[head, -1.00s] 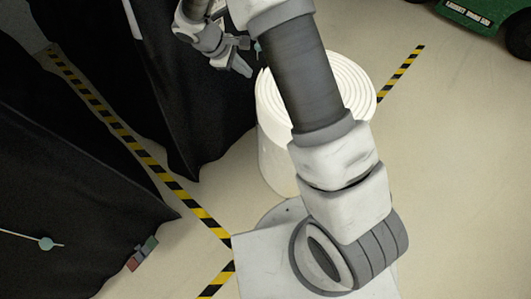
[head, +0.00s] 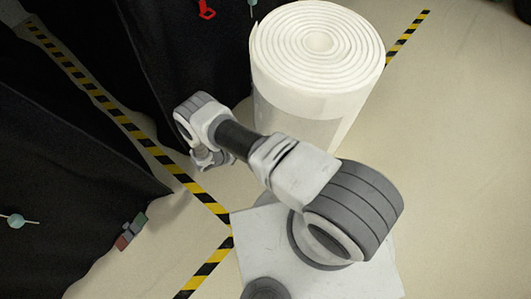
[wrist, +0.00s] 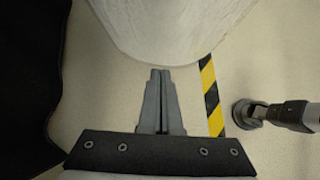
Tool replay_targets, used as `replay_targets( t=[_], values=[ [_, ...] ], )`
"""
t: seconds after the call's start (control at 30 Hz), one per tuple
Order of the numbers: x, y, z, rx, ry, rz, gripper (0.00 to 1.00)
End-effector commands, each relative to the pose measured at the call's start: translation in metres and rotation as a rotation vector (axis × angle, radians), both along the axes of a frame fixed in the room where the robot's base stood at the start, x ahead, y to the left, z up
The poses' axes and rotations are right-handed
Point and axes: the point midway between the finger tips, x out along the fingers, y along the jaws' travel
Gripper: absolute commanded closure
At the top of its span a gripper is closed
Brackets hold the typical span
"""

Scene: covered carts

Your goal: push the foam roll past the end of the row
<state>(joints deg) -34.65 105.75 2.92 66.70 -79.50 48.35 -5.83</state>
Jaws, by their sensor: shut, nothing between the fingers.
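The foam roll (head: 318,75) is a thick white spiral standing upright on the floor, just beyond my base in the head view. Its lower part is partly hidden by my arm. In the wrist view its pale curved side (wrist: 165,28) fills the top middle. My gripper (wrist: 160,72) is shut and empty, low over the floor, with its tips pointing at the roll's bottom edge. A small gap seems to lie between them; contact cannot be made out. In the head view my gripper is mostly hidden at the end of my folded arm, left of the roll.
A black covered cart (head: 175,55) stands left of and behind the roll, with another black cover (head: 60,170) at far left. Yellow-black tape (head: 125,130) marks the floor between them. Floor right of the roll is clear.

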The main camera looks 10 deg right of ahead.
Motion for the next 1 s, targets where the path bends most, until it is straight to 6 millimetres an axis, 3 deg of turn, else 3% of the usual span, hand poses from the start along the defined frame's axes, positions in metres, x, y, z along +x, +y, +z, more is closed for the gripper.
replay_targets(
  t=[0.03, 0.1, 0.3, 0.8, 1.0],
  values=[
    [-0.010, -0.003, -0.020, -0.011, 0.015, 0.025, 1.00],
    [-0.018, -0.006, -0.033, -0.021, 0.026, 0.052, 1.00],
    [-0.026, -0.013, -0.052, -0.031, 0.038, 0.078, 1.00],
    [0.009, -0.071, -0.122, -0.030, 0.038, 0.074, 1.00],
    [0.024, -0.095, -0.118, -0.031, 0.039, 0.075, 1.00]
  ],
)
